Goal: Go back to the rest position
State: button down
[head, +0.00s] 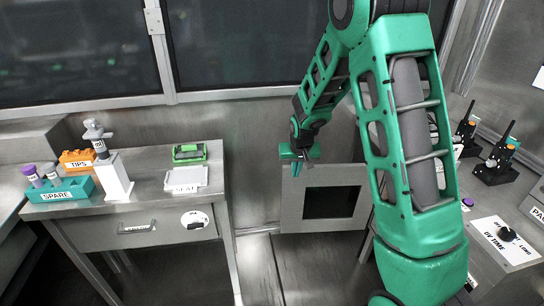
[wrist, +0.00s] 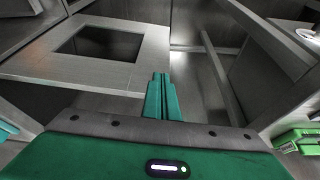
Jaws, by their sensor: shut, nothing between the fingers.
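My gripper (head: 299,155) hangs pointing down near the top left of a grey panel with a square dark opening (head: 331,202), in the gap between the left bench and the right-hand counter. In the wrist view its two green fingers (wrist: 162,97) are together with nothing between them. The panel also shows in the wrist view (wrist: 150,66), beyond and to the left of the fingers. I cannot tell whether the fingers touch it. My green arm reaches out from the right, bent at the elbow, and hides part of the right-hand counter.
The left bench holds a teal SPARE rack (head: 60,190), an orange TIPS rack (head: 77,159), a white stand (head: 115,176), a green-framed item (head: 189,152) and a SEAL plate (head: 186,179). The right counter carries black devices (head: 495,163) and a dial panel (head: 506,242). Floor shows between them.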

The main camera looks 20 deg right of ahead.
jog(key=s+d+r+m+g, duration=0.1)
jog(key=s+d+r, duration=0.4)
jog(key=s+r, duration=0.4)
jog(key=s+r+g, duration=0.1)
jog(key=s+r, duration=0.1)
jog(key=s, duration=0.9)
jog(key=s+r+m+g+y, duration=0.1)
jog(key=s+r, duration=0.2)
jog(key=s, duration=0.7)
jog(key=s+r+m+g, duration=0.1)
jog(key=s+r, duration=0.1)
jog(key=s, duration=0.9)
jog(key=shift+s+d+r, duration=0.25)
jog(key=shift+s+d, duration=0.1)
jog(key=shift+d, duration=0.1)
